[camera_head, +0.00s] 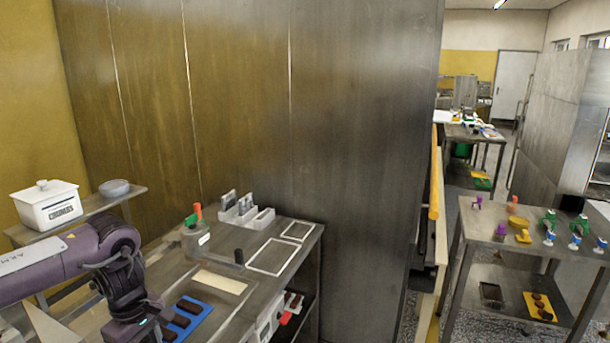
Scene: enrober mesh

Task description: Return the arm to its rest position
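My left arm (70,262) comes in from the left, purple-grey with a black wrist section. It bends downward over the left part of the metal bench (205,330). The arm leaves the picture at the bottom edge, so my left gripper's fingers are out of view. A blue tray (205,308) with dark brown pieces lies on the bench just right of the wrist. No part of my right arm or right gripper shows.
The bench also holds a grey pot (196,240), a cream board (219,282) and a white holder (246,213). A white crumbs box (47,204) and grey bowl (115,188) stand on a shelf behind the arm. A metal cabinet wall (330,120) rises behind. Another table (480,232) stands right.

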